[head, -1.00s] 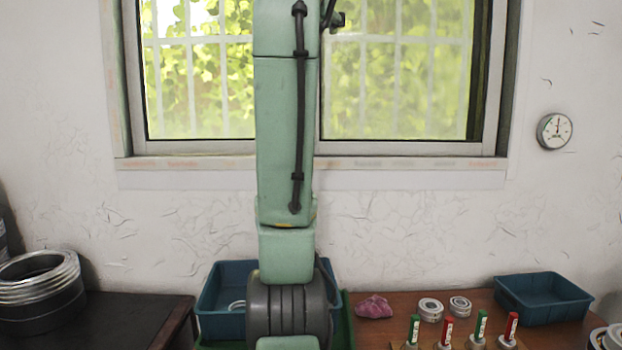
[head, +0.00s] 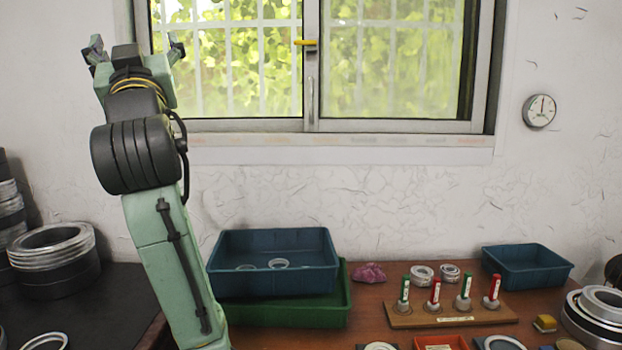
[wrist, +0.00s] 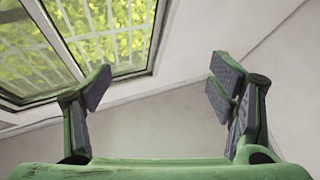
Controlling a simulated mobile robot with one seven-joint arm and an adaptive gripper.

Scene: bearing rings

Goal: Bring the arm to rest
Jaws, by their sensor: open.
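My gripper (head: 136,47) is raised at the upper left of the head view, in front of the wall and the window's left edge. Its two fingers stand wide apart and point up, with nothing between them. In the wrist view my gripper (wrist: 160,88) is open and empty, with only wall and window beyond it. My arm rises from the bottom of the head view, left of the trays, and leans to the left.
A blue tray (head: 279,247) holding rings stands on a green tray (head: 290,314). A wooden board (head: 460,314) with several red and green pegs lies right of it. A smaller blue bin (head: 527,267) is behind. Dark stacked rings (head: 53,260) stand at left.

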